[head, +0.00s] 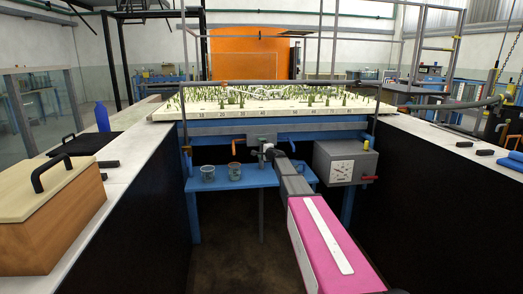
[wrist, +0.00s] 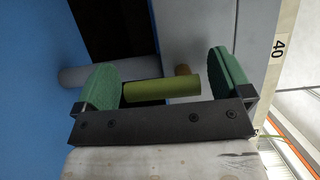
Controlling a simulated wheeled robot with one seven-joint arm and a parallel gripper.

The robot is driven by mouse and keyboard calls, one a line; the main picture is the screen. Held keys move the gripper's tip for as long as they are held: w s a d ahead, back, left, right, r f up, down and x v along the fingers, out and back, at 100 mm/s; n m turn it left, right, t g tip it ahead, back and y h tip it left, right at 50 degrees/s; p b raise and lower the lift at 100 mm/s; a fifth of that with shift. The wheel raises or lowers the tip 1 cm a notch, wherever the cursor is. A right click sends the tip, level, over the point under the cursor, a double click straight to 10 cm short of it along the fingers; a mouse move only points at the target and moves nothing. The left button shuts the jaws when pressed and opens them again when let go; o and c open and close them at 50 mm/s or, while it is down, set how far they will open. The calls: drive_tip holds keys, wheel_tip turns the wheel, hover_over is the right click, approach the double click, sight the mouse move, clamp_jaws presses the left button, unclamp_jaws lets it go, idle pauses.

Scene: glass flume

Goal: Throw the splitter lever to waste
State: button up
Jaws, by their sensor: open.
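In the wrist view, an olive-green cylindrical grip (wrist: 162,90), which looks like the splitter lever's handle, lies crosswise between the green pads of my gripper (wrist: 165,78). The pads stand wide apart at its two ends. I cannot tell whether either pad touches it. In the head view, my gripper (head: 268,152) is at the front of the flume's blue frame (head: 215,131), above the blue shelf. There it hides the lever, so I cannot read the lever's position or any waste mark.
Two cups (head: 208,173) stand on the blue shelf (head: 232,181), left of my arm. A grey dial box (head: 345,163) with a red handle is close on the right. Long counters flank my arm; the left one carries a wooden box (head: 52,215) and a blue bottle (head: 102,117).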

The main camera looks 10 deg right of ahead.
drive_tip(key=v, duration=1)
drive_tip(key=shift+s, duration=0.4)
drive_tip(key=shift+d, duration=0.1)
drive_tip(key=s+a+f+n+g, duration=0.5)
drive_tip(key=s+f, duration=0.2)
drive_tip(key=s, duration=0.4)
drive_tip(key=s+a+f+n+g, duration=0.45)
drive_tip(key=s+f, duration=0.25)
drive_tip(key=s, duration=0.5)
drive_tip(key=s+d+f+n+g+h, duration=0.2)
drive_tip(key=s+f+g+h, duration=0.1)
drive_tip(key=s, duration=0.9)
drive_tip(key=s+d+f+n+g+h, duration=0.2)
drive_tip(key=s+f+g+h, duration=0.2)
drive_tip(key=s, duration=0.8)
drive_tip(key=shift+s+d+f, duration=0.3)
drive_tip(key=shift+f, duration=0.55)
